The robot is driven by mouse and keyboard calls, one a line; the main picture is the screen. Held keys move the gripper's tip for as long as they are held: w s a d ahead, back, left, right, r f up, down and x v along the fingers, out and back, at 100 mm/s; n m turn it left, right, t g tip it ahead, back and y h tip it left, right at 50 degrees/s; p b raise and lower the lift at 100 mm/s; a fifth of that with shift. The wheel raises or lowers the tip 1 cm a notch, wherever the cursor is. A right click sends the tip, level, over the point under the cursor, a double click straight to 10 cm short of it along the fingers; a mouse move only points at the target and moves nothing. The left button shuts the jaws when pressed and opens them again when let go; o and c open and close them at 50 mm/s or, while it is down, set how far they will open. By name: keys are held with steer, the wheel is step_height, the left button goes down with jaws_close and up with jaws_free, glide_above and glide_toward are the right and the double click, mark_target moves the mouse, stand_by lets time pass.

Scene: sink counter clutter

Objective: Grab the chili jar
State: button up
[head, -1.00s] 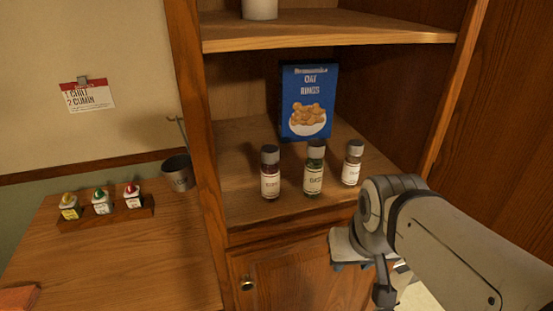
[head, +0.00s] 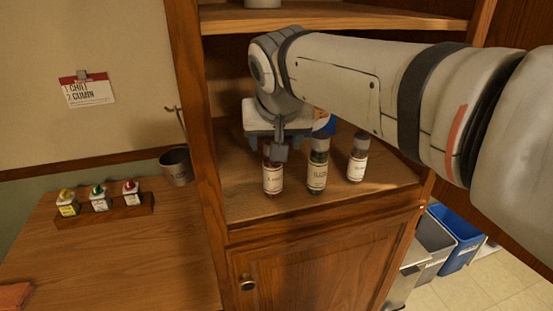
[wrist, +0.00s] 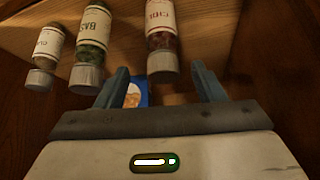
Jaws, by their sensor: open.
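The chili jar (head: 273,180) is the leftmost of the jars on the cabinet shelf, upright, with red contents and a pale label. It also shows in the wrist view (wrist: 161,28), where its grey lid lies between my fingertips. My gripper (head: 272,148) is over this jar in the head view and hides its lid. In the wrist view my gripper (wrist: 160,76) has its two blue fingers spread, one on each side of the lid. I cannot tell whether they touch it.
A green basil jar (head: 318,172) stands just right of the chili jar, and a third jar (head: 357,165) further right. A blue cereal box (head: 326,122) is behind, mostly hidden by my arm. The cabinet's left post (head: 205,150) and the upper shelf (head: 240,18) bound the space.

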mark_target(273, 169)
steer(key=p+x, duration=0.1)
steer(key=x, duration=0.5)
steer(key=shift+w+a, duration=0.2)
steer(key=shift+w, duration=0.1)
steer(key=c, duration=1.1)
steer(key=shift+r, duration=0.1)
steer(key=shift+c, duration=0.2)
